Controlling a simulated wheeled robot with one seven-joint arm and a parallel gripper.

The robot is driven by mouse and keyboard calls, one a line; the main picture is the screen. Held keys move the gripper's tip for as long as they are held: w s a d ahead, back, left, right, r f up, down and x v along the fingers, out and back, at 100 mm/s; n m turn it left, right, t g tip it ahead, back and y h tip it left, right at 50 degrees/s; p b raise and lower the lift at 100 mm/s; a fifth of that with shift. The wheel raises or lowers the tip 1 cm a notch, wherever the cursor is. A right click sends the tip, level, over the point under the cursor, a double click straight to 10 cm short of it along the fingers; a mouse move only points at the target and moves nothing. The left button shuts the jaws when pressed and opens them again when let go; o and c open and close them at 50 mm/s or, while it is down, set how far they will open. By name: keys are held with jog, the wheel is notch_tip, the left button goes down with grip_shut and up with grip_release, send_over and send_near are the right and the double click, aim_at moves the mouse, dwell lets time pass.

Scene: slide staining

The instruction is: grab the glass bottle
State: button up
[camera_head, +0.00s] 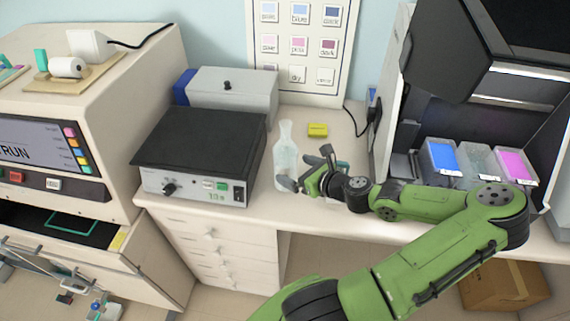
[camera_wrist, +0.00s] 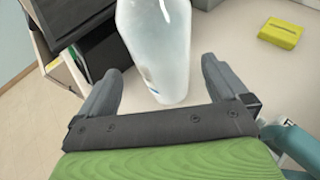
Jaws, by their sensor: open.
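The glass bottle (camera_head: 286,150) stands upright on the white counter, to the right of a black-topped device. It is clear and pale, with a narrow neck. In the wrist view the bottle (camera_wrist: 158,45) is just ahead of my gripper (camera_wrist: 162,88), and its base shows near the gap between the two fingers. My gripper (camera_head: 306,170) is open and empty, low beside the bottle in the head view. The bottle's neck is out of the wrist view.
The black-topped device (camera_head: 200,137) is close on the bottle's left. A yellow block (camera_head: 317,130) lies behind and to the right. A grey box (camera_head: 233,88) stands at the back. An open black cabinet with blue (camera_head: 443,157) and pink (camera_head: 516,165) trays is at the right.

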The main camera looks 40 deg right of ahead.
aim_at(286, 165)
jog(key=x, duration=0.5)
jog(key=shift+w+d+f+b, duration=0.2)
jog(key=shift+w+f+b, duration=0.1)
jog(key=shift+f+b, duration=0.1)
jog(key=shift+s+r, duration=0.1)
jog(key=shift+c, duration=1)
jog(key=c, duration=1.4)
